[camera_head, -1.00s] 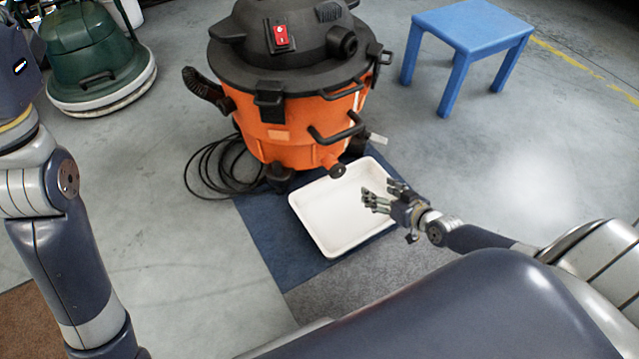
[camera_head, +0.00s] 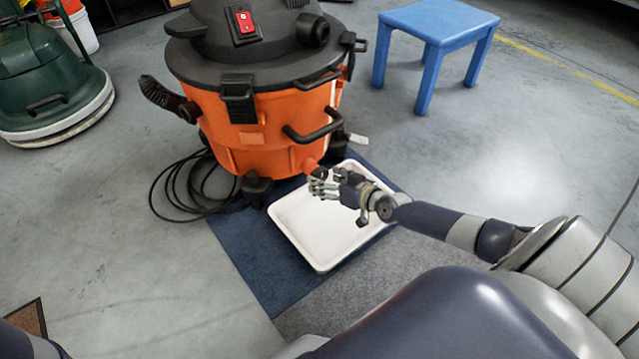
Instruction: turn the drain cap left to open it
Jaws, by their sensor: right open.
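The drain cap (camera_head: 309,165) is a small orange knob low on the front of the orange vacuum drum (camera_head: 262,130). My right gripper (camera_head: 318,184) is open, just in front of and slightly right of the cap, above the white tray. Its fingers point left toward the cap and overlap its lower edge in the picture. I cannot tell whether they touch it. My left gripper is out of view; only a bit of my left arm shows at the lower left corner.
A white tray (camera_head: 318,245) lies under the cap on a dark blue mat (camera_head: 262,268). A black hose or cable (camera_head: 172,195) is coiled left of the drum. A blue stool (camera_head: 440,28) stands back right, and a green floor machine (camera_head: 45,85) back left. The right floor is clear.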

